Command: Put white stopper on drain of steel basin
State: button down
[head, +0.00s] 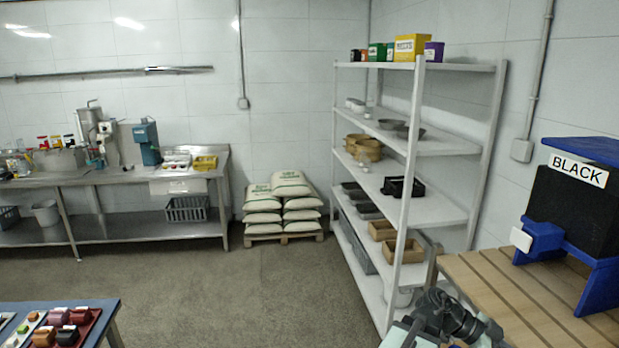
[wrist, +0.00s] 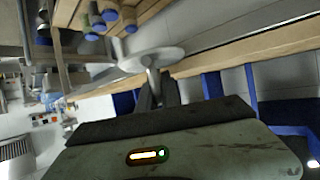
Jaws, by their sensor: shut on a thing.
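In the wrist view my gripper (wrist: 157,92) is shut on the stem of a white stopper (wrist: 160,58). The stopper's round disc sticks out beyond the dark fingertips, clear of other things as far as I can tell. In the head view a grey steel box shape (head: 58,160) stands on the left steel bench; it may be the steel basin. Its inside and any drain cannot be seen from here. My arm shows at the bottom of the head view, and the stopper is not visible there.
A wooden slatted table (head: 510,297) with a blue and black stand labelled BLACK (head: 578,172) is at right. A white shelf rack (head: 440,140) stands beyond it. Stacked sacks (head: 291,184) sit by the back wall. A blue table (head: 100,308) is at lower left. The middle floor is clear.

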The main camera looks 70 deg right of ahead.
notch_tip(320, 180, up, 8)
jog(key=p, duration=0.7)
jog(key=shift+f, duration=0.2)
notch_tip(320, 180, down, 8)
jog(key=b, duration=0.7)
jog(key=shift+r, duration=0.15)
notch_tip(320, 180, up, 8)
jog(key=p, duration=0.7)
notch_tip(320, 180, down, 8)
jog(key=b, duration=0.7)
notch_tip(320, 180, up, 8)
jog(key=p, duration=0.7)
notch_tip(320, 180, down, 2)
jog(key=shift+f+b, duration=0.15)
jog(key=shift+b, duration=0.65)
jog(key=shift+f+b, duration=0.3)
jog(key=shift+w+r, duration=0.1)
